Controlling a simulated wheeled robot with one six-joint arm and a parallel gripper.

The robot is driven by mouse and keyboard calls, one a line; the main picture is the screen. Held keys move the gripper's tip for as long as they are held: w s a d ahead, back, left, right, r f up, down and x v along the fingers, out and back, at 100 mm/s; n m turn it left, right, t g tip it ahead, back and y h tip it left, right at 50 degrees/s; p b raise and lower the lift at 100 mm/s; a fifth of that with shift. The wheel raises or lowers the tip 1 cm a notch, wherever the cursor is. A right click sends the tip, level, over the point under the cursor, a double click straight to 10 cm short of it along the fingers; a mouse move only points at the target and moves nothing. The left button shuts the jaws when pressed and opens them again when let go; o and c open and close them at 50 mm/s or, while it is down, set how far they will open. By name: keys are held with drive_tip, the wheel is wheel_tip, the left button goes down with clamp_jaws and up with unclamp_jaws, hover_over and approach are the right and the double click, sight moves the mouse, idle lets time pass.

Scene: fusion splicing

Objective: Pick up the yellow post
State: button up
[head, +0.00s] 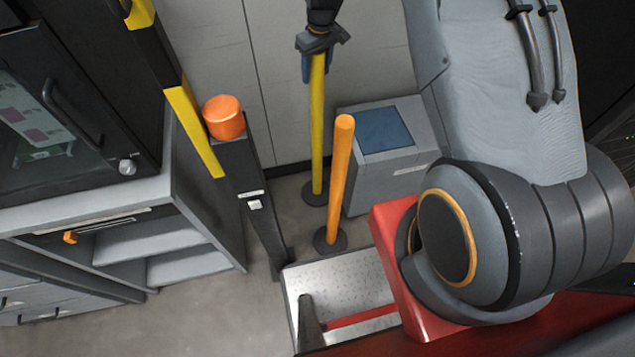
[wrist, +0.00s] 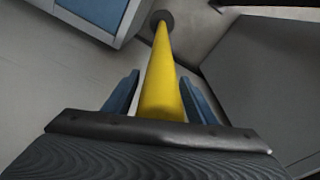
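The yellow post (head: 317,130) stands upright on a round dark base on the floor, in the middle of the head view. My gripper (head: 311,68) is at its top end, pointing down, with a blue finger showing beside the post. In the wrist view the yellow post (wrist: 161,85) runs between my gripper's two blue fingers (wrist: 160,92) to its base on the floor. A narrow gap shows between the post and each finger, so my gripper looks open around it. The very top of the post is hidden by the gripper body.
An orange post (head: 340,180) stands close by on the right, nearer the camera. A grey box with a blue top (head: 385,130) is behind it. A dark bollard with an orange cap (head: 224,117) and a shelf unit (head: 170,235) are at left. A pale wall is behind.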

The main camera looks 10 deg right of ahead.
clamp_jaws()
drive_tip(key=shift+w+r, duration=0.1)
drive_tip(key=shift+r, duration=0.15)
